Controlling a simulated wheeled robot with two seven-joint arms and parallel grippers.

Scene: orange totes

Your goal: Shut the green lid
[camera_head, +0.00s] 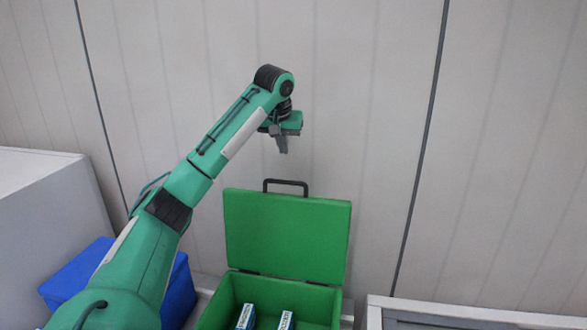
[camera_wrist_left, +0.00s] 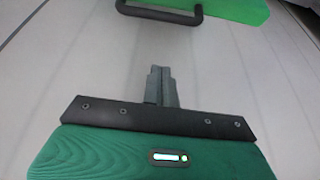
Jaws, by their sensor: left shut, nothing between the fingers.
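The green lid (camera_head: 287,235) stands open and upright at the back of the green box (camera_head: 305,300) in the head view. A black handle (camera_head: 286,182) sits on the lid's top edge. My left gripper (camera_head: 283,150) is shut and empty, pointing down above the lid and apart from it. In the left wrist view the shut fingers (camera_wrist_left: 160,78) show in the middle. The black handle (camera_wrist_left: 160,18) and part of the green lid (camera_wrist_left: 225,8) show at the top of that view. My right gripper is not in view.
Two small white and blue boxes (camera_head: 286,320) (camera_head: 246,317) are inside the green box. A blue container (camera_head: 178,295) stands left, partly behind my left arm. A grey cabinet (camera_head: 45,215) is at far left, and a pale-edged unit (camera_head: 480,310) is at right. A panelled wall stands behind.

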